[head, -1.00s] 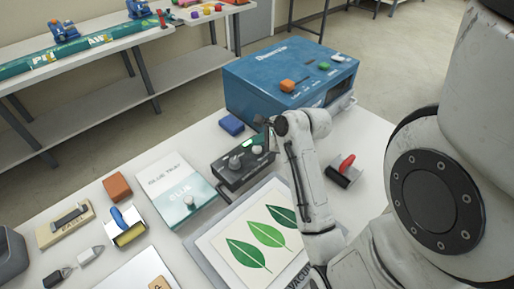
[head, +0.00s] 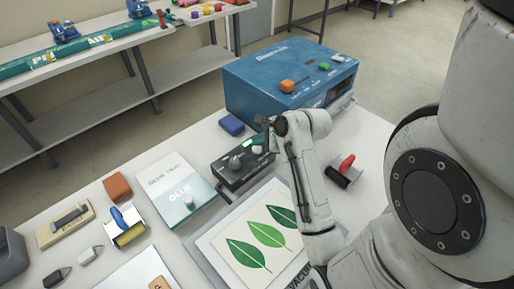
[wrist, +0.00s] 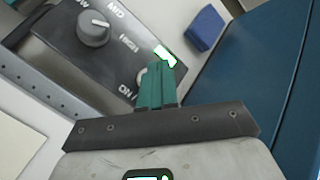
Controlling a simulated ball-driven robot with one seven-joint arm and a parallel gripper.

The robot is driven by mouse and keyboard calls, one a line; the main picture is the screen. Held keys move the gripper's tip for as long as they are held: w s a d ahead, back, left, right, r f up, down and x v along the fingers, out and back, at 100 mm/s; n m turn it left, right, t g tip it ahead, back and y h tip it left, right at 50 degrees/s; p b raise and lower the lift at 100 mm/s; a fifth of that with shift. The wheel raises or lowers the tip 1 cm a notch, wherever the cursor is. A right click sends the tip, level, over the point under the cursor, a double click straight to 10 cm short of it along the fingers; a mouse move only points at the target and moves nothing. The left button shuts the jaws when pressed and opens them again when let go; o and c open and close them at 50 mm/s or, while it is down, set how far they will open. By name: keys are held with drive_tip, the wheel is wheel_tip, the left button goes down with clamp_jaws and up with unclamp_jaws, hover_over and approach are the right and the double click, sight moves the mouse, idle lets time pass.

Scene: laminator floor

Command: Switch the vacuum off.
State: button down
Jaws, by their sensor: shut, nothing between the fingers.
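The black control box (head: 229,176) stands on the table beside the leaf print. In the wrist view the box (wrist: 55,50) shows a grey dial (wrist: 93,28) with MID and HIGH marks. A bright green lamp (wrist: 165,56) glows on its top. A round light-coloured switch (wrist: 141,77) by the partly covered ON lettering is partly hidden by my fingers. My gripper (wrist: 157,72) has its teal fingers together, empty, over the switch end of the box. I cannot tell whether the fingertips touch it. In the head view my gripper (head: 269,133) is largely hidden by my wrist.
A blue machine (head: 270,88) stands behind the box, with a blue block (head: 231,125) between. The leaf print (head: 240,225) lies in front on a panel lettered VACUUM.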

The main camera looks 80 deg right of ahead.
drive_tip(key=shift+f, duration=0.15)
drive_tip(key=shift+f, duration=0.25)
drive_tip(key=shift+f, duration=0.35)
idle(0.5)
drive_tip(key=shift+r+p, duration=0.1)
drive_tip(key=shift+p, duration=0.2)
drive_tip(key=shift+r+p, duration=0.75)
drive_tip(key=shift+p, duration=0.45)
